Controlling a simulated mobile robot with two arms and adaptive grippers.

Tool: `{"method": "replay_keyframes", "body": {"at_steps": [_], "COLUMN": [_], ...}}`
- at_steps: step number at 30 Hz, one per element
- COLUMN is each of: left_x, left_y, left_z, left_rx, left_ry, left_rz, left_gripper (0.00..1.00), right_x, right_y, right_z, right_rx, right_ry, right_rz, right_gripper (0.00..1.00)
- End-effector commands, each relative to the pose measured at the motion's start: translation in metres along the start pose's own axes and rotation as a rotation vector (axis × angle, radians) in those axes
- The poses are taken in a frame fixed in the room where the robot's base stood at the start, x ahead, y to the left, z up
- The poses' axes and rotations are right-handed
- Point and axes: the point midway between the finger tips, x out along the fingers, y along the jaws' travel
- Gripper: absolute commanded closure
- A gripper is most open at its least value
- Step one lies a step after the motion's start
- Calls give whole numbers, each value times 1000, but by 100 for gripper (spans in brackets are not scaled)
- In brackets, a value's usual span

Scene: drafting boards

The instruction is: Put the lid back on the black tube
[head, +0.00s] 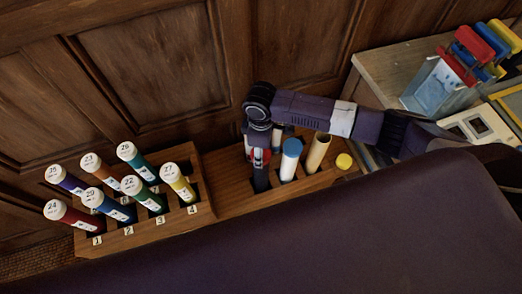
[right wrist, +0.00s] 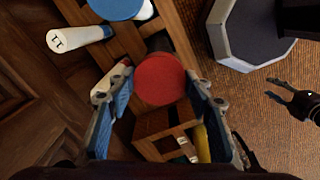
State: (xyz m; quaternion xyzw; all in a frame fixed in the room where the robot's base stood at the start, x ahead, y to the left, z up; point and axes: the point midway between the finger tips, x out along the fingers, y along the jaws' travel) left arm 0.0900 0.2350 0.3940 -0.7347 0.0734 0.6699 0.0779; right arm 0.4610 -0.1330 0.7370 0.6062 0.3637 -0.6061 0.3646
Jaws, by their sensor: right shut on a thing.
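My right gripper (head: 258,157) is over the rack, at the top of the black tube (head: 261,178). In the right wrist view my right gripper (right wrist: 158,95) is shut on a round red lid (right wrist: 160,79), one finger on each side. The black tube (right wrist: 158,43) shows as a dark shape just past the lid's edge. The lid hides the tube's mouth, and I cannot tell whether they touch. My left gripper (right wrist: 278,97) appears at the right of the wrist view, open and empty; it is not in the head view.
Beside the black tube stand a blue-capped tube (head: 292,147) and an open tan tube (head: 318,152). A yellow lid (head: 344,161) lies to their right. A rack (head: 147,238) of several numbered tubes is at left.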

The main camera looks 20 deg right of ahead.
Motion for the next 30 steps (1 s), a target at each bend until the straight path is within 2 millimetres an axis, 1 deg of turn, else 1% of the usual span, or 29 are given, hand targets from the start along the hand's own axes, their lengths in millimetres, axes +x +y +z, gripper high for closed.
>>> {"method": "replay_keyframes", "body": {"at_steps": [15,27,28,30], "left_x": [-8,-8,-8,-8], "left_y": [0,0,0,0], "left_z": [-1,-1,-1,-1], "left_rx": [1,1,1,1], "left_ry": [0,0,0,0], "left_rz": [1,1,1,1], "left_gripper": [60,60,60,60], "right_x": [0,0,0,0], "right_y": [0,0,0,0], "right_z": [0,0,0,0], "right_rx": [1,0,0,0], "right_ry": [0,0,0,0], "right_rz": [-1,0,0,0], "right_gripper": [66,66,51,43]}}
